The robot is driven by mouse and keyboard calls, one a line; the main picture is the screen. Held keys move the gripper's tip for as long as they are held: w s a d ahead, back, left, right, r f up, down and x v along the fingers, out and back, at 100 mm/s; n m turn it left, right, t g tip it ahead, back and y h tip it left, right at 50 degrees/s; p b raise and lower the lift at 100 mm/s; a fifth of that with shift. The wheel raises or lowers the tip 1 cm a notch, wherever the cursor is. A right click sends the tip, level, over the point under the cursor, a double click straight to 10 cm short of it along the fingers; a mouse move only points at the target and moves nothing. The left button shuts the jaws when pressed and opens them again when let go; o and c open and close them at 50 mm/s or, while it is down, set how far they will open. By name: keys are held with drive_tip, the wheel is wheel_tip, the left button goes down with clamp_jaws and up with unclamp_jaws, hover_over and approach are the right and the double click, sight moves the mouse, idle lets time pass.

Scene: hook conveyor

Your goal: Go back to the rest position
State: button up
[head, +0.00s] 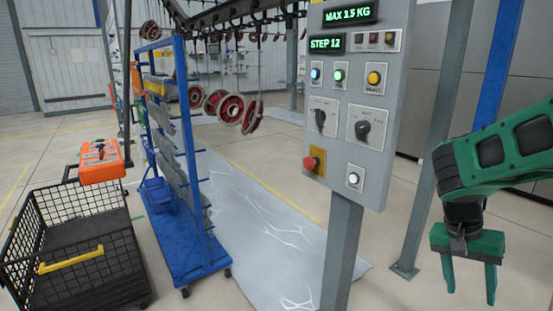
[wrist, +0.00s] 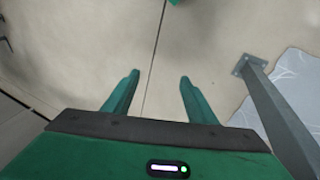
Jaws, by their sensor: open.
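My gripper (head: 470,283) is green and hangs from my arm at the right of the head view, pointing down. Its two fingers are apart with nothing between them. In the wrist view my gripper (wrist: 157,84) also shows open and empty above bare floor. The gripper is to the right of the grey control panel (head: 345,150) and apart from it. The panel stands on a post (head: 342,255) and has displays reading MAX 3.5 KG and STEP 12, several buttons, two dark knobs and a red stop button (head: 309,163).
A blue wheeled rack (head: 205,262) with grey parts stands left of centre. A black mesh cart (head: 85,280) with an orange box (head: 101,163) is at the far left. Red wheel-like parts (head: 230,108) hang from an overhead conveyor. A grey post (wrist: 280,115) stands right in the wrist view.

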drive_tip(key=s+a+r+n+y, duration=0.1)
drive_tip(key=s+y, duration=0.1)
drive_tip(key=s, duration=0.5)
drive_tip(key=s+a+r+n+t+y, duration=0.1)
drive_tip(key=s+a+r+n+y, duration=0.1)
drive_tip(key=s, duration=0.4)
drive_tip(key=shift+s+a+n, duration=0.2)
drive_tip(key=shift+s+n, duration=0.1)
drive_tip(key=shift+s, duration=0.05)
drive_tip(key=shift+w+f, duration=0.2)
drive_tip(key=shift+w, duration=0.45)
idle(0.5)
